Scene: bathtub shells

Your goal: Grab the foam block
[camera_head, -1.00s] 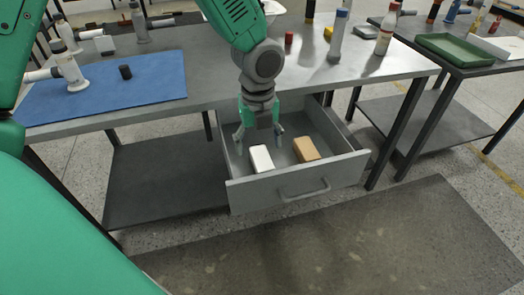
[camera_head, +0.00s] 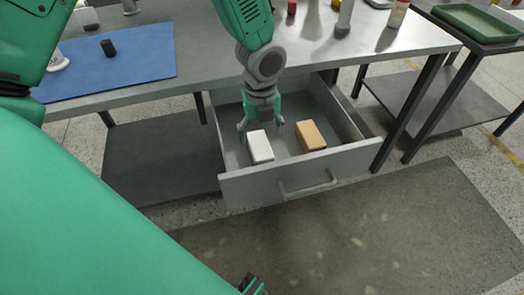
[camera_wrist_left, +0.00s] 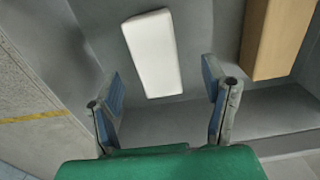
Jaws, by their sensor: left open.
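A white block (camera_head: 260,146), which looks like the foam block, lies in the open grey drawer (camera_head: 300,182), left of a tan block (camera_head: 310,136). My left gripper (camera_head: 261,127) is open and empty, pointing down into the drawer just behind and above the white block. In the left wrist view, the white block (camera_wrist_left: 152,52) shows ahead of the spread fingers (camera_wrist_left: 165,78), roughly in line with the gap between them. No contact shows. The tan block (camera_wrist_left: 277,38) is at the upper right there. My right gripper is not recognisable in either view.
The grey tabletop (camera_head: 205,65) overhangs the back of the drawer. A blue mat (camera_head: 125,65) with a small black cylinder (camera_head: 108,47) is on its left part.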

